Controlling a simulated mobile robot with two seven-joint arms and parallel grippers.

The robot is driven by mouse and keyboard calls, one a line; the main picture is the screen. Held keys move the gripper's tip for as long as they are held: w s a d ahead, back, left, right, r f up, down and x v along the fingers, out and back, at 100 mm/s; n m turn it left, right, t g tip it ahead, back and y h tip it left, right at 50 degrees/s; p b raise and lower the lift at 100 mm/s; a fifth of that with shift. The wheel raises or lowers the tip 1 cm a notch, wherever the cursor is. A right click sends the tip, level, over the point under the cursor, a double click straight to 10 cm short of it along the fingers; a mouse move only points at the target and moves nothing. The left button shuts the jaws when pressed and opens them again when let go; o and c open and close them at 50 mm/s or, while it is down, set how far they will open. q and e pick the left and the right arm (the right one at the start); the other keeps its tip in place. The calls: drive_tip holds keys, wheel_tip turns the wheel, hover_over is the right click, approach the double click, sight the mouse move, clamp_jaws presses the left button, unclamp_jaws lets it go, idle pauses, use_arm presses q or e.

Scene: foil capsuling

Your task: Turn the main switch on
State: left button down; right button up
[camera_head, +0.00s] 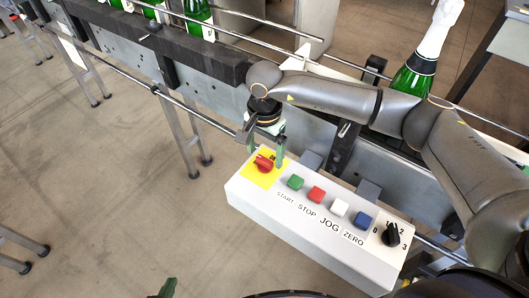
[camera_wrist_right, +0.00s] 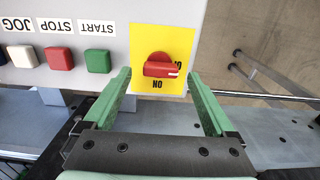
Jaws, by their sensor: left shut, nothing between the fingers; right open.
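The main switch is a red rotary knob (camera_head: 263,163) on a yellow plate (camera_head: 254,174) at the left end of the white control box. In the right wrist view the knob (camera_wrist_right: 160,68) lies crosswise, its white mark pointing right towards a partly hidden label; the ON label sits below it, upside down. My right gripper (camera_head: 266,158) is open over the switch. In the wrist view its green fingers (camera_wrist_right: 160,76) stand either side of the knob, apart from it. Only a green tip of my left gripper (camera_head: 168,288) shows at the bottom edge, shut and empty.
The control box (camera_head: 310,235) also carries green, red, white and blue buttons and a black selector (camera_head: 392,235). The conveyor (camera_head: 205,85) with rails runs behind it. A green bottle with white foil (camera_head: 425,55) stands right.

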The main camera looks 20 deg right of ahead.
drive_tip(key=shift+f, duration=0.95)
drive_tip(key=shift+c, duration=0.2)
drive_tip(key=c, duration=1.3)
